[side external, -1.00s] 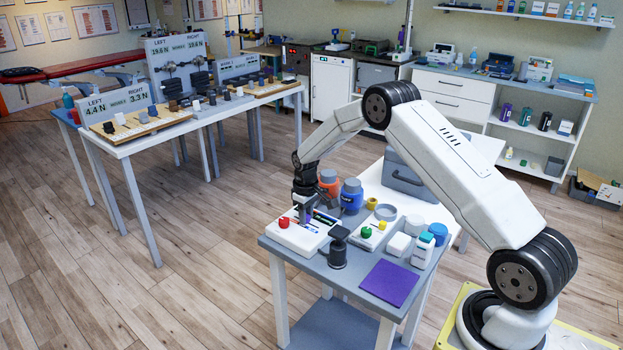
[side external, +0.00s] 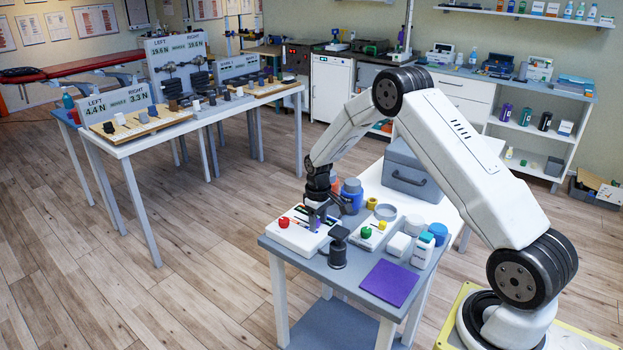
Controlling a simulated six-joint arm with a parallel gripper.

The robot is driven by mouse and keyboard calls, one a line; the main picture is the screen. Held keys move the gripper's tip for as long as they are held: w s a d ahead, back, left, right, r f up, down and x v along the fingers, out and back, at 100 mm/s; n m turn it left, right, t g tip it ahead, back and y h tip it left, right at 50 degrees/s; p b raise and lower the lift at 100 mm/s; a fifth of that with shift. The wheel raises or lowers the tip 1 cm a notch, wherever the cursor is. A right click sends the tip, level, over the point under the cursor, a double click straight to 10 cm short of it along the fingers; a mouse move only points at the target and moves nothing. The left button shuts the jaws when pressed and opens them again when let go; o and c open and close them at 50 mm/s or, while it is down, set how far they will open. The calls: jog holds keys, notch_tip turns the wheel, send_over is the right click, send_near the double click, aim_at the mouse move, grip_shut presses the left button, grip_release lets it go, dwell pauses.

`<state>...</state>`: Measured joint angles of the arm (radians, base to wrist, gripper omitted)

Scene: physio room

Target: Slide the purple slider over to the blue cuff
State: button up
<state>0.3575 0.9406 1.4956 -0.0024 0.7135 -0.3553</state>
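A white slider board (side external: 293,237) lies at the left end of the near table. It has a red knob (side external: 284,222) at its front left and coloured marks along its top. My gripper (side external: 318,222) points down over the right part of this board, with its fingertips at or just above the surface. The fingers cover that part of the board.
A dark post-like device (side external: 337,250) stands just right of the board. Behind are an orange jar and a blue jar (side external: 351,196). A tray with a green knob (side external: 366,232), white containers and a purple mat (side external: 390,282) fill the right side. A grey case (side external: 410,180) sits behind.

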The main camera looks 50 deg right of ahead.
jog(key=shift+w+r, duration=0.1)
jog(key=shift+w, duration=0.05)
jog(key=shift+r, duration=3.8)
jog(key=shift+a, duration=0.15)
jog(key=shift+s+a+r, duration=0.2)
jog(key=shift+a, duration=0.05)
jog(key=s+a+r+t, duration=0.1)
jog(key=s+a+r, duration=0.1)
jog(key=s+a, duration=0.6)
jog(key=s+a+r+t, duration=0.1)
jog(key=s+a+r, duration=0.1)
jog(key=s+a, duration=0.7)
jog(key=s, duration=0.3)
jog(key=shift+a+r+t, duration=0.15)
jog(key=shift+r+t, duration=0.15)
jog(key=shift+r, duration=0.05)
